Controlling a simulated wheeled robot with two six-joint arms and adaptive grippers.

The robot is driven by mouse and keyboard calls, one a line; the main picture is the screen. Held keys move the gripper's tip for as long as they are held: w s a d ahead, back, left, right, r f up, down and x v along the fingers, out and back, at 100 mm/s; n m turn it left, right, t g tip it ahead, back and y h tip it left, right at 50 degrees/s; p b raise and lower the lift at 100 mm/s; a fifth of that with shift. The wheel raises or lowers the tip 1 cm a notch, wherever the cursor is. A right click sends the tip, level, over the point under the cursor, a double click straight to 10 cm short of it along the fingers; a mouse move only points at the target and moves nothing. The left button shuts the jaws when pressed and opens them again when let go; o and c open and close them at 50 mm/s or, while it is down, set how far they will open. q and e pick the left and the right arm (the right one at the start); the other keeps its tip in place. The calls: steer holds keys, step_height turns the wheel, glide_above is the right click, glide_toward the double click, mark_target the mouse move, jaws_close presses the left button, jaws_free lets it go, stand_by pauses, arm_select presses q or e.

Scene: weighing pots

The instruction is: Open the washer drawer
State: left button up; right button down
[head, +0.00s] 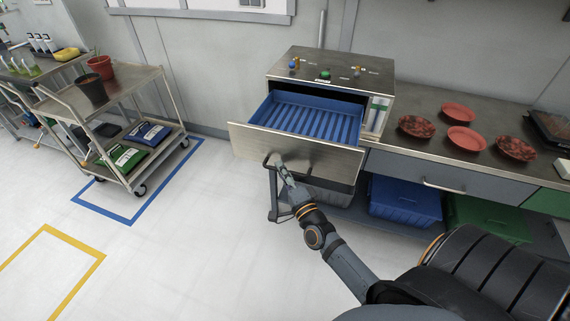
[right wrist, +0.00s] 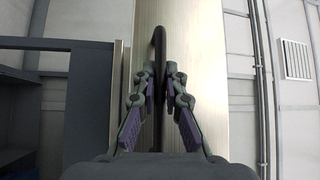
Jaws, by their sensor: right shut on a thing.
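The washer (head: 331,68) is a steel box on the counter by the wall. Its drawer (head: 296,152) is pulled well out, showing a blue ribbed tray (head: 310,119) inside that looks empty. My right gripper (head: 277,166) is at the drawer's front, shut on the dark bar handle. In the right wrist view the handle (right wrist: 158,45) runs upright between the two fingers (right wrist: 160,85), against the pale steel drawer front (right wrist: 190,40). My left gripper does not show.
Several red saucers (head: 461,138) lie on the steel counter (head: 440,98) right of the washer. Blue (head: 405,202) and green (head: 486,218) crates sit below. A cart (head: 150,90) with two pots (head: 92,89) stands left. The floor between is clear.

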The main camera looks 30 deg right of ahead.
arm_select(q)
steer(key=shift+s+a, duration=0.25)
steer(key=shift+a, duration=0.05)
arm_select(e)
steer(key=c, duration=1.4)
jaws_free()
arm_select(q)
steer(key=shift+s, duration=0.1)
arm_select(e)
steer(key=s+f, duration=0.1)
steer(key=s, duration=1.1)
steer(key=shift+a+f, duration=0.3)
steer(key=shift+a, duration=0.15)
